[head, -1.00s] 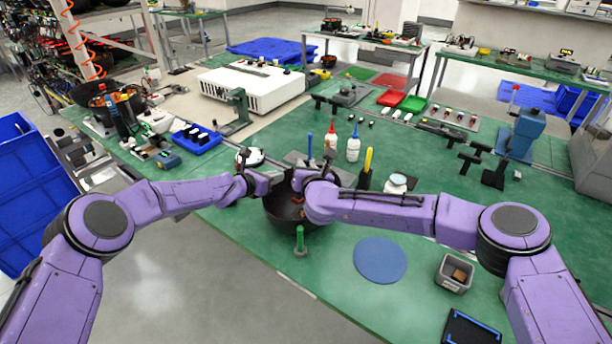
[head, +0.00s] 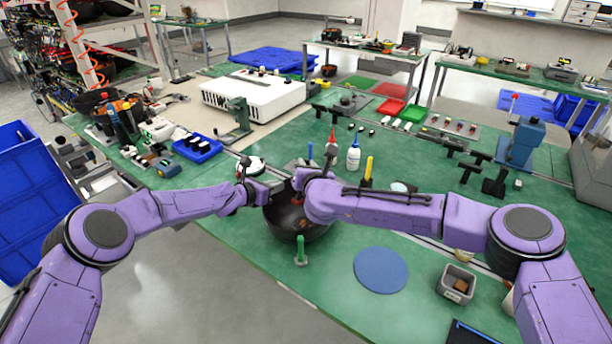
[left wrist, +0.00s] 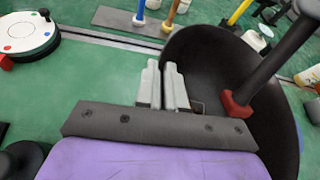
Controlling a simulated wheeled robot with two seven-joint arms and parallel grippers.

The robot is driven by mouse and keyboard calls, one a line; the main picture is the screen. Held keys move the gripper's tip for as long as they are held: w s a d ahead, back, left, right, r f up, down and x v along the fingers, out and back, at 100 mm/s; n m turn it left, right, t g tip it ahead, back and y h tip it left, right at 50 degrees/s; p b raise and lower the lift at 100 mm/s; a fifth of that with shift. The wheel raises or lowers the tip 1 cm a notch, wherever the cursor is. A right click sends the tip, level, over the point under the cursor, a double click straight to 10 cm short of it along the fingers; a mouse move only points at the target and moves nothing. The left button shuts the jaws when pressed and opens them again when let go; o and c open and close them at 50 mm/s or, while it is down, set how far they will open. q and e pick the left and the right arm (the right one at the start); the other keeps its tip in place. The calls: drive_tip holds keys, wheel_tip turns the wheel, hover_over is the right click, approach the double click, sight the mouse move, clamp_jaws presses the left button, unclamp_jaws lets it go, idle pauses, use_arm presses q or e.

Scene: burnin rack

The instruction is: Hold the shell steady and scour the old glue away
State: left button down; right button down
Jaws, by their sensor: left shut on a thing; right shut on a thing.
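The shell (head: 290,228) is a dark round bowl at the front edge of the green bench, partly hidden under my right forearm. It also shows in the left wrist view (left wrist: 262,128), open side up. My left gripper (head: 274,187) is shut on the shell's near-left rim; its grey fingers (left wrist: 165,84) meet the rim in the left wrist view. A scouring tool with a dark handle and a red end (left wrist: 237,104) reaches into the shell, the red end near the inner wall. My right gripper (head: 299,186) is over the shell, shut on this tool; its fingers are mostly hidden. Old glue cannot be made out.
A green upright tool (head: 300,252) stands in front of the shell. A blue round mat (head: 381,270) and a grey bin (head: 456,283) lie to the right.

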use_arm(q)
drive_tip(key=c, duration=1.2)
unclamp_jaws()
drive_tip(key=shift+o, duration=0.2)
drive_tip(key=v, duration=1.2)
drive_tip(key=shift+d, duration=0.1)
